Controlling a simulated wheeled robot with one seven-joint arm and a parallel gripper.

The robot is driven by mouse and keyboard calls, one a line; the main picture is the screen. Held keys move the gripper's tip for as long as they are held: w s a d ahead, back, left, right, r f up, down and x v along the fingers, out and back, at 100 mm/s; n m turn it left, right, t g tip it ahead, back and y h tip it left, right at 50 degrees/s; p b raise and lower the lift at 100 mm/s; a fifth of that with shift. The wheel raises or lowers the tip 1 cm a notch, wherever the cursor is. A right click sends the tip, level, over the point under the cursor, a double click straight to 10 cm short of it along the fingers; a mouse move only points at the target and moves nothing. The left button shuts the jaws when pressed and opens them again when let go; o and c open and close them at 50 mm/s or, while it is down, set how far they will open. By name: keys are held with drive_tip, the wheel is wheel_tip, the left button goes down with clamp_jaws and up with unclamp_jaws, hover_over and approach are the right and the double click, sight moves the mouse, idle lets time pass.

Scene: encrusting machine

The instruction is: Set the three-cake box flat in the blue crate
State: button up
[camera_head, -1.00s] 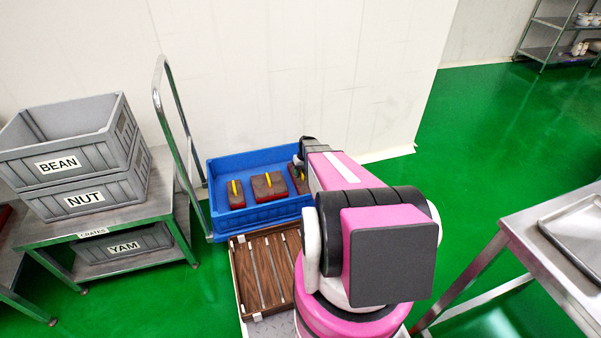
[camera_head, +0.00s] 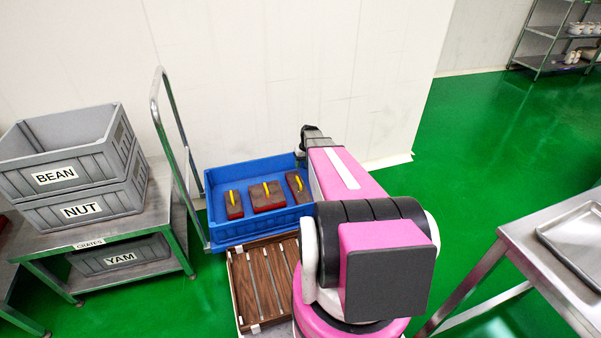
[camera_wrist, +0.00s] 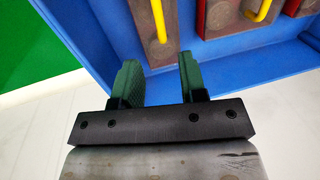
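The blue crate (camera_head: 262,230) holds three brown boxes with red sides and yellow handles. The left box (camera_head: 233,212), the middle box (camera_head: 262,204) and the right box (camera_head: 297,194) sit side by side, apart, and look flat on the crate floor. I cannot tell by its contents which is the three-cake box. In the wrist view my gripper (camera_wrist: 160,80) is open, with nothing between its green fingers. It is at the crate's edge, just short of the nearest box (camera_wrist: 150,32), which shows round discs. In the head view my arm hides most of the gripper.
A slatted wooden crate (camera_head: 262,284) stands in front of the blue crate. A metal cart handle (camera_head: 157,110) rises at its left, and a white wall stands behind. Grey crates (camera_head: 75,208) are stacked on a rack at left. A steel table (camera_head: 535,232) is at right.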

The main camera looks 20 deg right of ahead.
drive_tip(key=s+a+r+h, duration=0.1)
drive_tip(key=s+a+r, duration=0.7)
drive_tip(key=s, duration=0.4)
drive_tip(key=s+a+r+h, duration=0.1)
drive_tip(key=s+a+r, duration=0.7)
drive_tip(key=s, duration=0.4)
drive_tip(key=shift+s+a+r, duration=0.4)
drive_tip(key=shift+r, duration=0.3)
